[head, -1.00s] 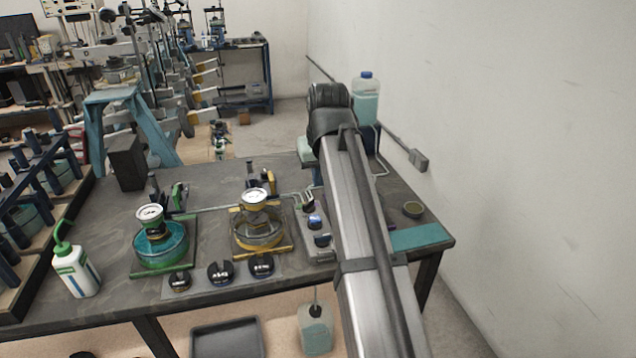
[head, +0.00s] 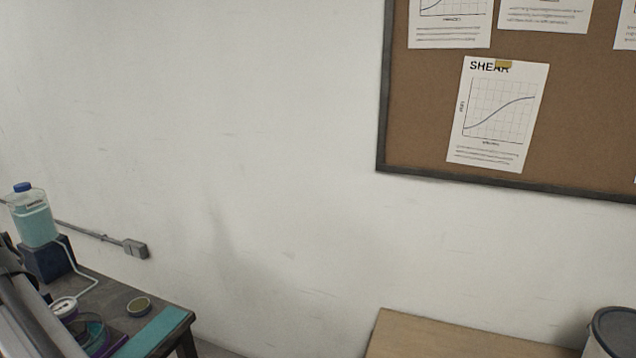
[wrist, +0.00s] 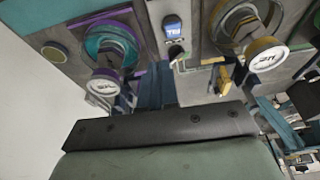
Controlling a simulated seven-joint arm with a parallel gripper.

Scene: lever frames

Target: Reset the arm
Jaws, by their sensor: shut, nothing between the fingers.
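My gripper (wrist: 160,124) fills the bottom of the wrist view as a dark bolted bar on a grey-green body. It is shut and empty, above the bench; no distinct fingertips show. In the head view only part of my arm (head: 30,318) shows at the lower left edge, and the gripper is out of that picture. The wrist view looks at the bench upside down, with a purple-and-teal gauge station (wrist: 112,45) at left and a yellow gauge station (wrist: 255,30) at right.
In the head view, a bottle of teal liquid (head: 33,222) stands on a dark block beside the wall. A small round dish (head: 138,306) and a teal strip (head: 153,333) lie near the bench corner. A corkboard (head: 420,120) hangs at right above a wooden surface (head: 450,340).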

